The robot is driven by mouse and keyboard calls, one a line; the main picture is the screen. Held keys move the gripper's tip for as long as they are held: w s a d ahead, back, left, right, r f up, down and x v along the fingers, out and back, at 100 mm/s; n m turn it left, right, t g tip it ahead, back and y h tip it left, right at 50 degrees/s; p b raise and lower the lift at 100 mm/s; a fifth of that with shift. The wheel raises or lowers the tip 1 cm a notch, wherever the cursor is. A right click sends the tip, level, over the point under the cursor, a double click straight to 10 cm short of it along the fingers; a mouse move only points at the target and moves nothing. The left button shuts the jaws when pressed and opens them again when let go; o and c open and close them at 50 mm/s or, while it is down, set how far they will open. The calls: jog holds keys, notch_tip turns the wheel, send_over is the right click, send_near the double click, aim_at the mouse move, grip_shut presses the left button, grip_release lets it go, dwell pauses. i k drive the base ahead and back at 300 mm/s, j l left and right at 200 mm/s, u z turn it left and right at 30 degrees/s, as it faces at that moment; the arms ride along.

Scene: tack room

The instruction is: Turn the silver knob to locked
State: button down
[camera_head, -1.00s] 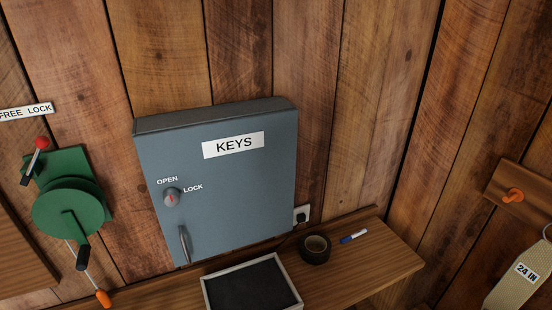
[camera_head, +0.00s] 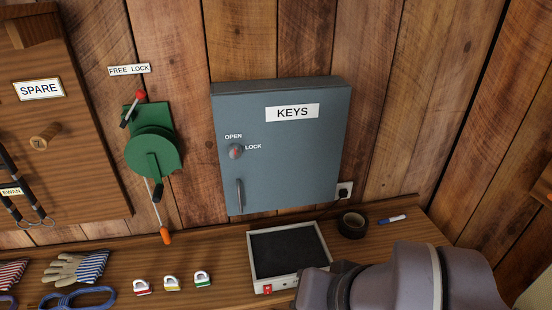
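The silver knob (camera_head: 236,151) is on the left side of the grey key cabinet (camera_head: 308,165), which has a KEYS label. The knob carries a red mark that looks turned up toward the word OPEN, but it is too small to be sure. The word LOCK is printed to the right of the knob. A bar handle (camera_head: 240,196) is below it, and the cabinet door looks shut. A part of my arm shows at the lower right, in front of the shelf. My gripper's fingers cannot be made out, and nothing touches the knob.
A tray with a dark lining (camera_head: 288,250), black tape (camera_head: 352,225) and a blue marker (camera_head: 392,219) are on the wooden shelf. A green winch (camera_head: 152,150) hangs left of the cabinet. A glove (camera_head: 75,268) and several small padlock-shaped tags lie left. The space before the cabinet door is clear.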

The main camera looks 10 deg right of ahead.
aim_at(235, 151)
jog(key=j+z, duration=0.15)
jog(key=j, duration=0.25)
jog(key=k+j+z, duration=0.1)
jog(key=j, duration=0.3)
jog(key=k+j+z, duration=0.15)
jog(key=j, duration=0.2)
jog(key=j+z, duration=0.15)
jog(key=j, duration=0.25)
jog(key=k, duration=0.05)
